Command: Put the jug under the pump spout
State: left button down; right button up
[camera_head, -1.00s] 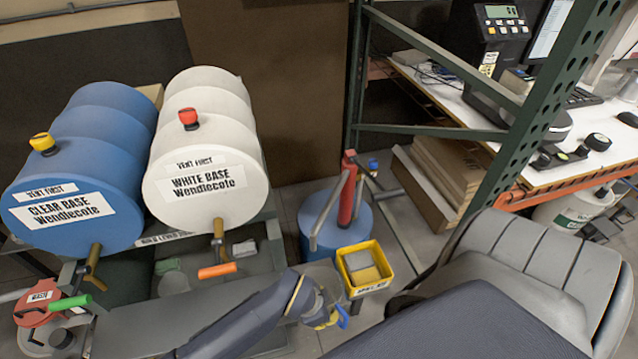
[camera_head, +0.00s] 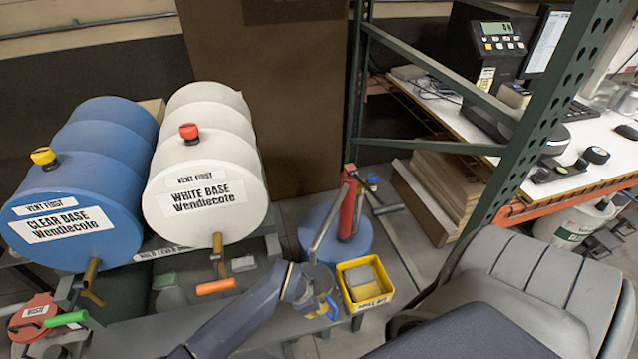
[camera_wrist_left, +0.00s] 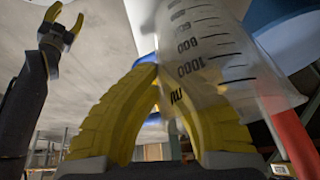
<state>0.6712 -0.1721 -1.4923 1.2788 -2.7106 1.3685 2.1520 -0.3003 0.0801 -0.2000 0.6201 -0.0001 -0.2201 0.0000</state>
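The clear graduated jug (camera_wrist_left: 215,60) fills the upper right of the left wrist view. My left gripper (camera_head: 326,306) has its yellow fingers closed together at the jug's blue handle (camera_head: 333,308), and the jug looks upright. In the head view the jug body (camera_head: 320,276) is faint and partly covered by my arm. The red pump (camera_head: 347,208) stands on a blue drum (camera_head: 318,222), and its grey spout (camera_head: 325,225) slopes down toward the jug. I cannot tell whether the spout's end is right over the jug's mouth. My right gripper (camera_wrist_left: 62,28) is open and empty in the left wrist view.
A yellow bin (camera_head: 383,302) with a grey block stands just right of the jug. A blue barrel (camera_head: 90,170) and a white barrel (camera_head: 205,150) with taps lie at left. A green rack post (camera_head: 530,120) and a grey chair (camera_head: 530,275) bound the right side.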

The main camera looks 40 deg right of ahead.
pick_arm(q)
jog(key=shift+f, duration=0.2)
jog(key=c, duration=1.6)
grip_release()
jog(key=v, duration=1.2)
jog(key=shift+r, duration=0.1)
